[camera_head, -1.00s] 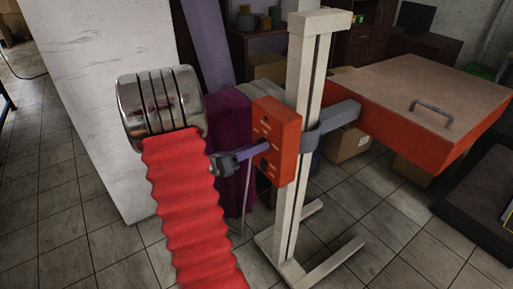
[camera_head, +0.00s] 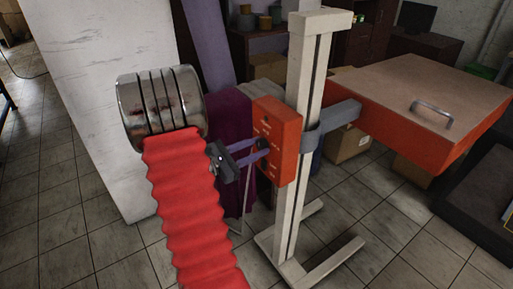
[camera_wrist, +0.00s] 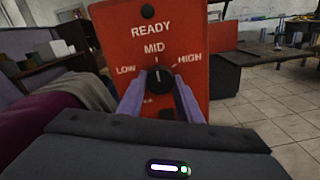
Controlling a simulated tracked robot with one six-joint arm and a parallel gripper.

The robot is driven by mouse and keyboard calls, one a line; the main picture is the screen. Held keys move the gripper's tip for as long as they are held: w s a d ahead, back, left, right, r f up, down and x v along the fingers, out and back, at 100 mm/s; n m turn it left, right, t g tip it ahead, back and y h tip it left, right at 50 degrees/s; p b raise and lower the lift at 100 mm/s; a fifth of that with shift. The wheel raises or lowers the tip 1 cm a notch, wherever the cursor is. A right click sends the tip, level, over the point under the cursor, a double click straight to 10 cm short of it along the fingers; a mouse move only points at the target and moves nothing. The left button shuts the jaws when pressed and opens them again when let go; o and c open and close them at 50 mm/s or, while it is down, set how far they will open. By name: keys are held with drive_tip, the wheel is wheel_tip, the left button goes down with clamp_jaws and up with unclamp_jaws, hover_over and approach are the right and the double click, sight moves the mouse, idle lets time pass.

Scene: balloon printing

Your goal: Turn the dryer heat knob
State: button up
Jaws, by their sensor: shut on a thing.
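The heat knob (camera_wrist: 160,96) is a black round dial on the red-orange control box (camera_wrist: 120,45). Its white mark points up towards "MID", between "LOW" on the left and "HIGH" on the right. In the head view, the control box (camera_head: 286,140) is fixed to the pale stand. My gripper (camera_wrist: 159,78) has purple fingers, one on each side of the knob, and is shut on it. In the head view, my gripper (camera_head: 258,149) reaches the left face of the box, and the knob there is mostly hidden by the fingers.
The pale stand (camera_head: 309,120) carries a wide orange dryer head (camera_head: 430,85) with a handle at the right. Its legs spread over the tiled floor (camera_head: 380,225). A cardboard box (camera_head: 347,145) stands behind it. A white pillar (camera_head: 100,90) rises at the left.

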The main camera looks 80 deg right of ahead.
drive_tip(key=m, duration=0.6)
drive_tip(key=shift+a+f, duration=0.15)
drive_tip(key=m, duration=0.6)
drive_tip(key=shift+s+f+m, duration=0.1)
drive_tip(key=shift+m, duration=0.2)
drive_tip(key=o, duration=1)
drive_tip(key=shift+o, duration=0.2)
drive_tip(key=v, duration=1.4)
